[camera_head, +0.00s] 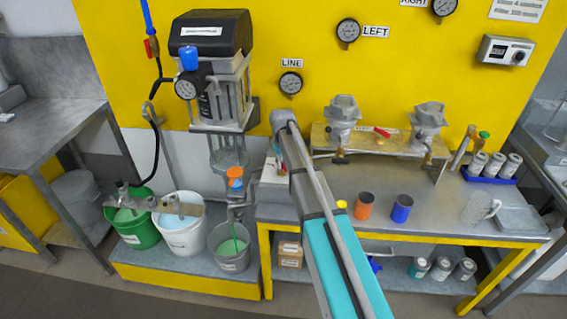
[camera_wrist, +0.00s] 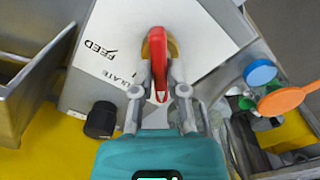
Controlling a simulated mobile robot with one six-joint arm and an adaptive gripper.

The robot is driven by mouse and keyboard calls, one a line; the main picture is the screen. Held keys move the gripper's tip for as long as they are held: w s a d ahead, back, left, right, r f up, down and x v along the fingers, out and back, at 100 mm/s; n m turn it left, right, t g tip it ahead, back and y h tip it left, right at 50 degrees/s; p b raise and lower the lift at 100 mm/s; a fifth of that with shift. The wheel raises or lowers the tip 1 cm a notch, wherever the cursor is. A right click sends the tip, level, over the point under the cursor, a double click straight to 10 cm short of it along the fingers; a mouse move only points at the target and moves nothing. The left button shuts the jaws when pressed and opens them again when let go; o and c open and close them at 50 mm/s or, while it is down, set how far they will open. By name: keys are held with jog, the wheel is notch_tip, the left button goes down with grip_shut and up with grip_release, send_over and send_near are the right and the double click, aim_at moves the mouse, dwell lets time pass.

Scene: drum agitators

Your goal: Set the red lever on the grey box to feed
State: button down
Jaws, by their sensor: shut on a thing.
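The red lever (camera_wrist: 158,48) stands on the pale face of the grey box (camera_wrist: 205,42) in the wrist view. My gripper (camera_wrist: 159,76) is shut on the lever, one finger on each side of it. The word FEED and a partly hidden label ending in "ULATE" are printed on the face to the left of the lever. Which label the lever points to I cannot tell. In the head view my arm reaches to the left end of the bench and hides most of the box and my gripper.
A black knob (camera_wrist: 100,120) sits left of my gripper. A blue cap (camera_wrist: 260,72) and an orange disc (camera_wrist: 284,100) are close on the right. In the head view, orange (camera_head: 364,206) and blue (camera_head: 402,208) cups stand on the bench, and buckets stand at left.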

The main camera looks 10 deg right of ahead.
jog(key=m, duration=0.8)
jog(key=shift+m, duration=0.4)
jog(key=m, duration=0.4)
jog(key=shift+m, duration=2.3)
jog(key=c, duration=0.7)
grip_release()
jog(key=shift+o, duration=0.2)
jog(key=shift+r, duration=0.15)
